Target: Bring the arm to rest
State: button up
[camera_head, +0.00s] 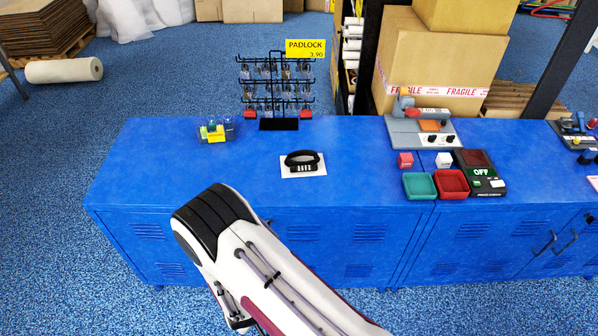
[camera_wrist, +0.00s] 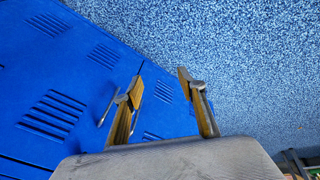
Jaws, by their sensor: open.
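My arm reaches up from the bottom of the head view, in front of the blue locker counter (camera_head: 240,165). Its white and black elbow stands before the counter's front edge. My gripper is hidden in the head view. In the wrist view my gripper (camera_wrist: 160,88) is open, with its two yellow-tipped fingers apart and nothing between them. The fingers are seen against the vented locker front (camera_wrist: 60,75) and the blue speckled floor (camera_wrist: 240,60).
On the counter are a black combination padlock (camera_head: 303,160) on a white card, a padlock rack (camera_head: 278,90), a small clear box (camera_head: 216,132), a grey device (camera_head: 420,130), a green tray (camera_head: 419,186) and a red tray (camera_head: 451,184). Cartons (camera_head: 430,60) stand behind.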

jog(key=s+d+r+m+g, duration=0.15)
jog(key=d+r, duration=0.25)
jog(key=r, duration=0.9)
jog(key=s+d+r+m+g, duration=0.1)
jog(key=d+r+m+g, duration=0.15)
jog(key=r, duration=1.15)
jog(key=s+d+r+m+t, duration=0.2)
jog(key=s+d+r, duration=0.1)
jog(key=d+r, duration=0.5)
jog(key=s+d+r+m+t, duration=0.1)
jog(key=s+d+r+t, duration=0.1)
jog(key=d+r, duration=0.6)
jog(key=s+d+r+m+t, duration=0.2)
jog(key=s+d+r, duration=0.2)
jog(key=d+r, duration=0.4)
notch_tip(320, 180, up, 4)
jog(key=shift+s+r+m+h, duration=0.25)
jog(key=shift+s+m+h, duration=0.05)
